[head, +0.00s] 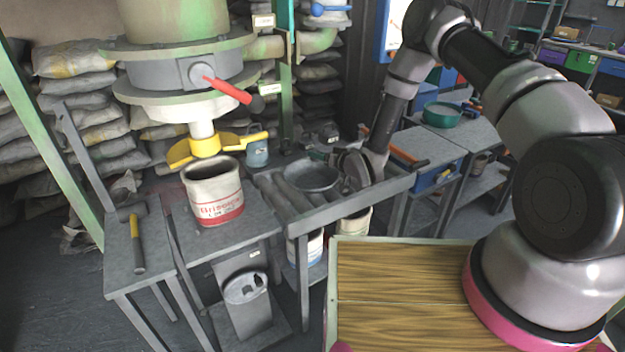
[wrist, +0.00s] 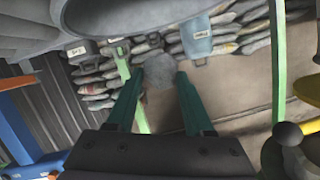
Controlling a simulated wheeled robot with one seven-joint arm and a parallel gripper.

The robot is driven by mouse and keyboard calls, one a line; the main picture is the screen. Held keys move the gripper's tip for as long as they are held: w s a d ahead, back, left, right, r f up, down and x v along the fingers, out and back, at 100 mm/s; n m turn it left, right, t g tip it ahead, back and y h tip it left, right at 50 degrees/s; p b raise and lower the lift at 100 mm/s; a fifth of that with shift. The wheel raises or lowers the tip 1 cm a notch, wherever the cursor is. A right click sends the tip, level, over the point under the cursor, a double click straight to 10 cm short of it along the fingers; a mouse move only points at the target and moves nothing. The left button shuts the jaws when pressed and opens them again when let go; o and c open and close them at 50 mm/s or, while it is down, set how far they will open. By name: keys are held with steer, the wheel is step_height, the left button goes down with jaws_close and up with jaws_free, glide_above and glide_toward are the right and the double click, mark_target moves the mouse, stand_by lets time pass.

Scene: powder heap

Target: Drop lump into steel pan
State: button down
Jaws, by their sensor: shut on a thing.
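My gripper (wrist: 157,82) has two dark teal fingers. They are shut on a rough grey lump (wrist: 157,70) at their tips. In the head view my gripper (head: 319,156) is small and hard to make out, close behind and above the pan. The lump cannot be picked out there. How high the lump is above the pan, I cannot tell.
A white bucket with red lettering (head: 214,192) stands left of the pan, under a hopper with a yellow valve handle (head: 205,149) and red lever (head: 228,89). Grey rolls (head: 284,190) lie beside the pan. A hammer (head: 136,240) lies on the left table.

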glide_above(320, 184)
steer(key=shift+w+f, duration=0.1)
steer(key=shift+f, duration=2.5)
steer(key=shift+c, duration=1)
jaws_free()
steer(key=v, duration=1)
steer(key=shift+s+d+r, duration=0.15)
steer(key=shift+s+d, duration=0.05)
steer(key=shift+s, duration=0.05)
